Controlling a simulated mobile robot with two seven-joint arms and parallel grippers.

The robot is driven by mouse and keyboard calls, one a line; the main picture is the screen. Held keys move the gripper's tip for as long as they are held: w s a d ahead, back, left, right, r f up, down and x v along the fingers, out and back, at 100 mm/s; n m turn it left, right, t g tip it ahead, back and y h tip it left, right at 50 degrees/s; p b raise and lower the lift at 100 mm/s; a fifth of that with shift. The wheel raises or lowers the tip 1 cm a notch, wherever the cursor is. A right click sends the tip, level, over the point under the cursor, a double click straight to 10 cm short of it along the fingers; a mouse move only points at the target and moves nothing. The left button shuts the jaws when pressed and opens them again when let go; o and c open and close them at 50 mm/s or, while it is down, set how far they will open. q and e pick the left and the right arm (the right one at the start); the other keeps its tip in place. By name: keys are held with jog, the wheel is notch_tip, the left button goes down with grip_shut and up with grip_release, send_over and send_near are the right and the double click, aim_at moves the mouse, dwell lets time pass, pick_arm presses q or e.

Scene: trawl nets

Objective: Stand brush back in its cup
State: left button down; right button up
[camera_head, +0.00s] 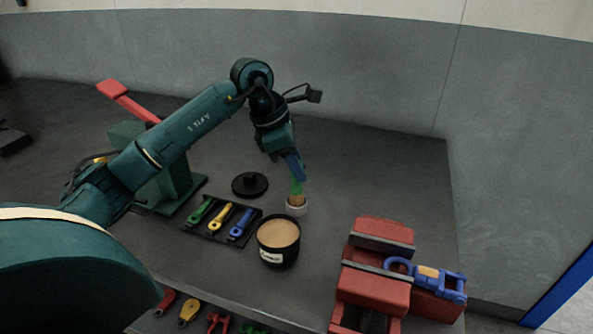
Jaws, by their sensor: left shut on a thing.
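My left gripper (294,168) reaches down over the bench from the upper left. It is shut on the brush (297,187), whose green part shows just below the fingers. A tan part of the brush shows lower down, at the mouth of a small pale cup (297,210). The brush looks nearly upright and lines up with the cup. I cannot tell whether its lower end is inside the cup or just above or in front of it. The fingers hide the upper end of the brush. My right gripper is not in view.
A black tin (278,253) with tan contents stands in front of the cup. A dark lid (250,185) and a tray (213,231) of green, yellow and blue tools lie to the left. A red vise (375,285) with a blue shackle (440,280) is at right.

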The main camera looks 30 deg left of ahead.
pick_arm(q)
jog(key=shift+f, duration=0.8)
jog(key=shift+f, duration=0.2)
jog(key=c, duration=1.2)
grip_release()
jog(key=shift+c, duration=0.2)
jog(key=shift+r, duration=0.25)
jog(key=v, duration=1.2)
